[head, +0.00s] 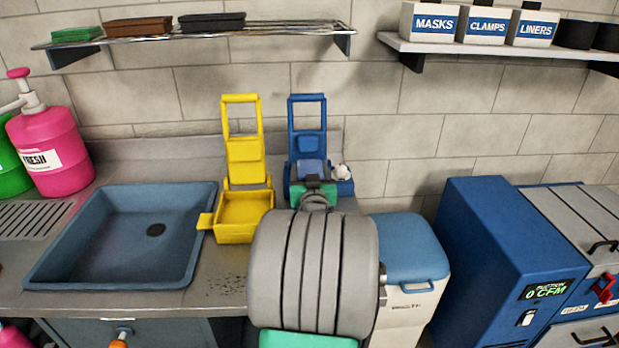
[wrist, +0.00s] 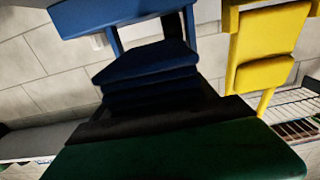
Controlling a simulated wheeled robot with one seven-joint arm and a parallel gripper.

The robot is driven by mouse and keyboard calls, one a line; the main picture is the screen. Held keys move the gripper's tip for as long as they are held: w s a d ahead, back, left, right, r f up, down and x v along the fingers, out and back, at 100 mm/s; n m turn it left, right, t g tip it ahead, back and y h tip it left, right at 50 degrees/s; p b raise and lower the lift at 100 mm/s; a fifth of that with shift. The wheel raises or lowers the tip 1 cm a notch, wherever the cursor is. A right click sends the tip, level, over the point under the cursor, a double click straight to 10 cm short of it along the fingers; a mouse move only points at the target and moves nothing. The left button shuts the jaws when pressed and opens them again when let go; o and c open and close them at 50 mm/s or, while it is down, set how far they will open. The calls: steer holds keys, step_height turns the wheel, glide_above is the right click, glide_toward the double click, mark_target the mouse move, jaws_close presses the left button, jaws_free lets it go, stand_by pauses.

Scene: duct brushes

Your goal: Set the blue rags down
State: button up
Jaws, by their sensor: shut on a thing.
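My gripper (head: 315,186) is at the blue wringer-like holder (head: 307,112) against the back wall. In the wrist view its dark fingers (wrist: 165,118) are shut on the blue rags (wrist: 150,70), a folded stack of several dark blue layers. In the head view my arm and gripper hide most of the rags and the lower part of the blue holder. The upper blue frame of the holder also shows behind the rags in the wrist view (wrist: 118,15). I cannot tell whether the rags touch it.
A yellow holder (head: 245,208) of the same shape stands to the left, beside the blue sink basin (head: 120,195). A white lump (head: 340,172) sits right of my gripper. A metal shelf (head: 290,30) hangs above. A blue-lidded cooler (head: 410,250) stands at right.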

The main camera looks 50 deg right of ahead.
steer(key=shift+w+d+r, duration=0.1)
steer(key=shift+w+d, duration=0.2)
steer(key=shift+d, duration=0.05)
steer(key=shift+f, duration=1.9)
steer(key=o, duration=1.8)
steer(key=shift+c, duration=0.2)
steer(key=shift+r, duration=0.1)
